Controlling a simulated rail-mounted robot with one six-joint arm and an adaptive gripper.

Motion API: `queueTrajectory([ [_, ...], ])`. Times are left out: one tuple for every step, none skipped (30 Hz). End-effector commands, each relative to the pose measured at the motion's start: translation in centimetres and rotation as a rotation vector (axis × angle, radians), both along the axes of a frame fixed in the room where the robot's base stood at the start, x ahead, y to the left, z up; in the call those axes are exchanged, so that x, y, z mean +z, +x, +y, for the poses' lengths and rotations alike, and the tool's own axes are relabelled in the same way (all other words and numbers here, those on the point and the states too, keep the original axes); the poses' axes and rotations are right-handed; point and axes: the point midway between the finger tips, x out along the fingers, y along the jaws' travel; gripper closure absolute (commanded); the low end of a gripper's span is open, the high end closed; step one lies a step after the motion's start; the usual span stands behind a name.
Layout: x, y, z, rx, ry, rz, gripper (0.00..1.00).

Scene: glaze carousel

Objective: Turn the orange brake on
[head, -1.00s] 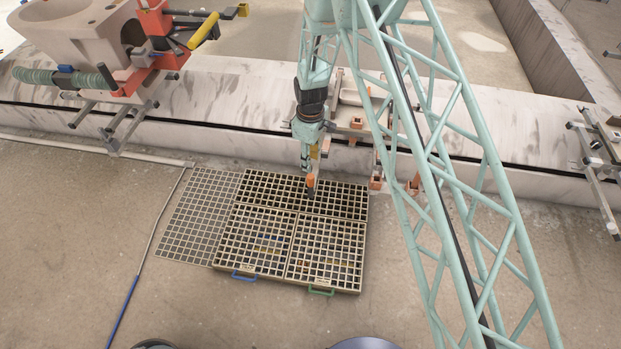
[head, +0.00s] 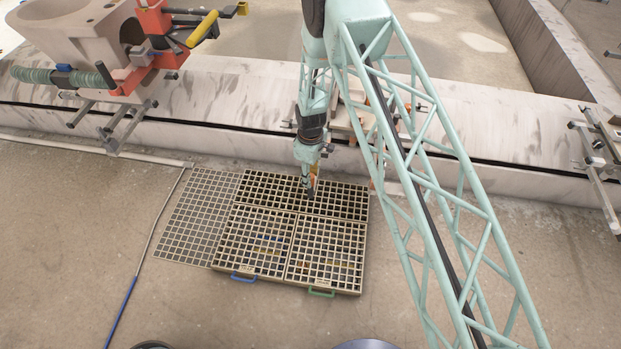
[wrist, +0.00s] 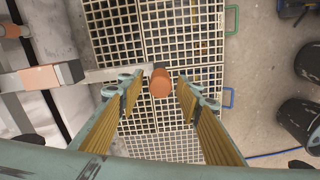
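The orange brake shows in the wrist view as a lever with a rounded orange knob (wrist: 160,84) on a dark collar at its end. Its pale bar (wrist: 115,73) runs left to a dark and peach-orange block (wrist: 40,77). My gripper (wrist: 157,92) is open, with one yellow-padded finger on each side of the knob and a visible gap on both sides. In the head view my gripper (head: 309,188) points down over the grating and hides most of the knob. How far the fingertips are above or below the knob is hard to tell.
A floor grating (head: 330,215) with blue and green handles lies below. A pale curved rim (head: 230,85) runs behind it. A red clamp (head: 155,25) with a yellow handle is at upper left. Dark round containers (wrist: 299,118) stand at the wrist view's right. Open floor lies around the grating.

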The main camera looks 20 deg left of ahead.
Motion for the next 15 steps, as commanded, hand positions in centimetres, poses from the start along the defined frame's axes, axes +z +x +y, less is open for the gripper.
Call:
queueTrajectory([
  [-0.32,-0.02,-0.02,0.0,0.0,0.0,0.68],
  [-0.43,-0.02,-0.02,0.0,0.0,0.0,0.68],
  [-0.55,-0.02,-0.02,0.0,0.0,0.0,0.68],
  [-0.62,-0.02,-0.02,0.0,0.0,0.0,0.68],
  [-0.66,-0.02,-0.02,0.0,0.0,0.0,0.68],
  [-0.7,-0.02,-0.02,0.0,0.0,0.0,0.68],
  [-0.72,-0.02,-0.02,0.0,0.0,0.0,0.68],
  [-0.72,-0.03,-0.02,0.0,0.0,0.0,0.68],
  [-0.72,-0.02,-0.02,0.0,0.0,0.0,0.68],
  [-0.72,-0.03,-0.02,0.0,0.0,0.0,0.68],
  [-0.71,-0.03,-0.02,0.0,0.0,0.0,0.68],
  [-0.71,-0.03,-0.02,0.0,0.0,0.0,0.68],
  [-0.71,-0.03,-0.02,0.0,0.0,0.0,0.68],
  [-0.71,-0.03,-0.02,0.0,0.0,0.0,0.68],
  [-0.7,-0.03,-0.03,0.0,0.0,0.0,0.7],
])
